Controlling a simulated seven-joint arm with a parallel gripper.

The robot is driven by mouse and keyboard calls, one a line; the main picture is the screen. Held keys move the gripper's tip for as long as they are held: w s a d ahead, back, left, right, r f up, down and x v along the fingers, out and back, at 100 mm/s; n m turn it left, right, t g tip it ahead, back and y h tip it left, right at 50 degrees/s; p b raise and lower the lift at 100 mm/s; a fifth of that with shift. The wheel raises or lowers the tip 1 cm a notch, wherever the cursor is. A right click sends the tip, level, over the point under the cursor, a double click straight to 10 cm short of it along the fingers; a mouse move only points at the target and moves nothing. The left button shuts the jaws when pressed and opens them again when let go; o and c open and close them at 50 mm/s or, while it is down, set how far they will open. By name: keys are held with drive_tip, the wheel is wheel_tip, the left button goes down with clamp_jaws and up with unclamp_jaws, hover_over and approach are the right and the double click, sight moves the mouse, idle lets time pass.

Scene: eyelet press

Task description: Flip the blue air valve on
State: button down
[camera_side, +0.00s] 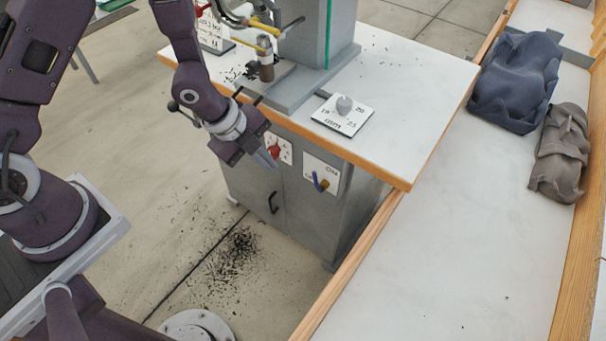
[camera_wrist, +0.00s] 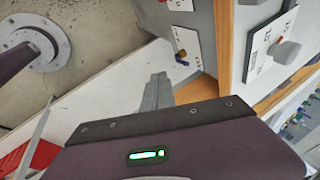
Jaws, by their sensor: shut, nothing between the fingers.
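The blue air valve (camera_side: 318,181) is a small blue lever on a brass body, on a white label plate on the front of the grey cabinet. In the side view the lever stands close to upright, its top leaning left. The valve also shows in the wrist view (camera_wrist: 182,62), small, beyond the fingers, with its lever hard to make out. My gripper (camera_side: 270,161) is shut and empty, in front of the cabinet and to the left of the valve, apart from it. Its closed fingers show in the wrist view (camera_wrist: 158,90).
A red knob (camera_side: 274,151) on another plate is close behind my fingertips. A dial plate (camera_side: 343,114) with a grey knob lies on the white bench top (camera_side: 420,90), whose wooden edge overhangs the cabinet. A cabinet handle (camera_side: 273,203) is below. Dark cloths (camera_side: 515,80) lie at right.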

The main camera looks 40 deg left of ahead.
sight(317, 182)
drive_tip(key=w+d+f, duration=0.5)
drive_tip(key=w+f, duration=0.1)
drive_tip(key=f, duration=0.2)
drive_tip(key=shift+w+f, duration=0.25)
